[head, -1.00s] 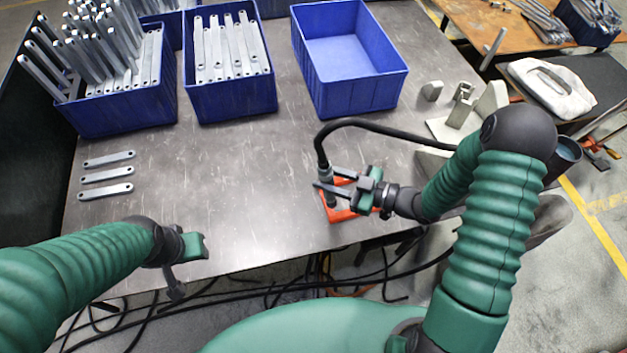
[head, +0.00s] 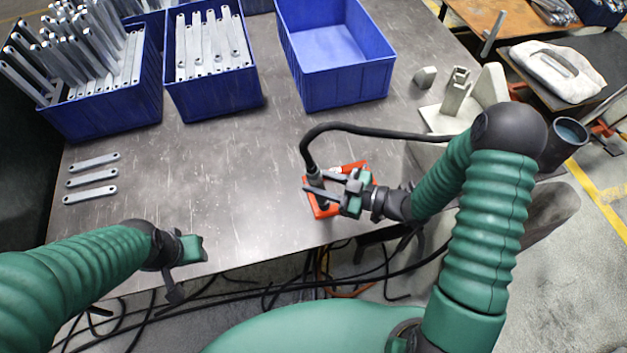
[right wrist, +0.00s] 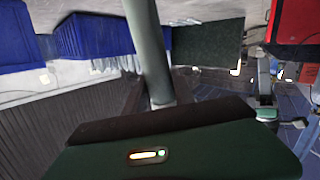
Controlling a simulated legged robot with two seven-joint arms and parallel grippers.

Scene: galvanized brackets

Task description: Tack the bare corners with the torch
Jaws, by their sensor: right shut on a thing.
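The torch (head: 314,177), a dark tool with a black cable at its top, is in my right gripper (head: 332,190), which is shut on it just above the table near its front edge. It is over or within an orange-red square frame (head: 325,208); contact cannot be told. A small assembly of grey plates (head: 455,98) stands at the right of the table; which of its corners are bare is too small to tell. In the right wrist view a grey-green rod (right wrist: 149,50) rises in front of the camera. My left gripper (head: 186,268) hangs empty at the front edge, its fingers partly hidden.
Blue bins with grey metal bars (head: 212,93) stand at the back left. An empty blue bin (head: 345,85) stands at the back middle. Three loose bars (head: 92,177) lie at the left. The black cable (head: 385,131) arches rightward across the table. The table's middle is clear.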

